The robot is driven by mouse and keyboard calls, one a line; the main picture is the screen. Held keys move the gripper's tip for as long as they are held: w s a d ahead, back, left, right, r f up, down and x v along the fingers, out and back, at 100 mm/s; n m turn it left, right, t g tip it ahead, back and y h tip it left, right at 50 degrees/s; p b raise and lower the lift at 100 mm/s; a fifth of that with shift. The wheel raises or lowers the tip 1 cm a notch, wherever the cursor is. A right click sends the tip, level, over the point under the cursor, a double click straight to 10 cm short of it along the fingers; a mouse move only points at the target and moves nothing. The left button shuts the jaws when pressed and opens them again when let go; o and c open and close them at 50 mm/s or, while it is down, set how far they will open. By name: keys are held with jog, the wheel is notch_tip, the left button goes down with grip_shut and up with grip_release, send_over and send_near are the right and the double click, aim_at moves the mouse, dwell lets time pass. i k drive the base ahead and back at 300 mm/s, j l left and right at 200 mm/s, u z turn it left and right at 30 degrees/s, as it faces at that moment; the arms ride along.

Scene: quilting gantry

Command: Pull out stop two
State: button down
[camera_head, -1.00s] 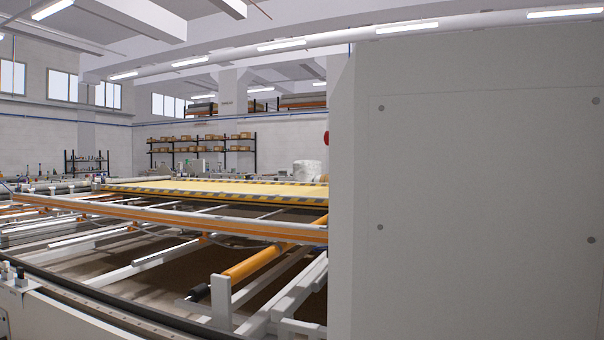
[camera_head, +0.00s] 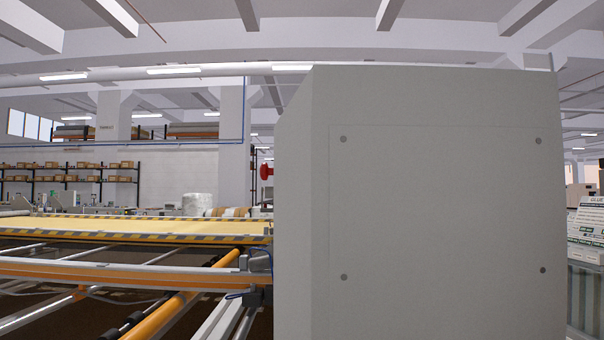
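No part marked as stop two can be made out. A red round part (camera_head: 266,171) shows just left of the large grey cabinet's edge; what it belongs to is partly hidden. The cabinet (camera_head: 440,210) fills the middle and right of the view, with a plain front panel and a bolt near each corner. The quilting gantry frame (camera_head: 120,270), with orange and white rails, lies to the left and runs behind the cabinet. My gripper is not in view.
A yellow bed with a striped edge (camera_head: 140,227) lies beyond the rails. Shelves with boxes (camera_head: 70,175) stand against the back wall, and a white roll (camera_head: 197,204) stands nearer. Right of the cabinet is a stand with printed boxes (camera_head: 587,238). The cabinet blocks the way ahead.

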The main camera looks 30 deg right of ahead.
aim_at(266, 171)
jog(key=i+j+z, duration=0.15)
jog(key=z, duration=0.2)
jog(key=i+j+z, duration=0.1)
jog(key=j+z, duration=0.55)
jog(key=i+j+z, duration=0.1)
jog(key=j+z, duration=0.2)
jog(key=j, duration=0.25)
jog(key=j+z, duration=0.3)
jog(key=j, duration=0.2)
jog(key=i+j, duration=0.05)
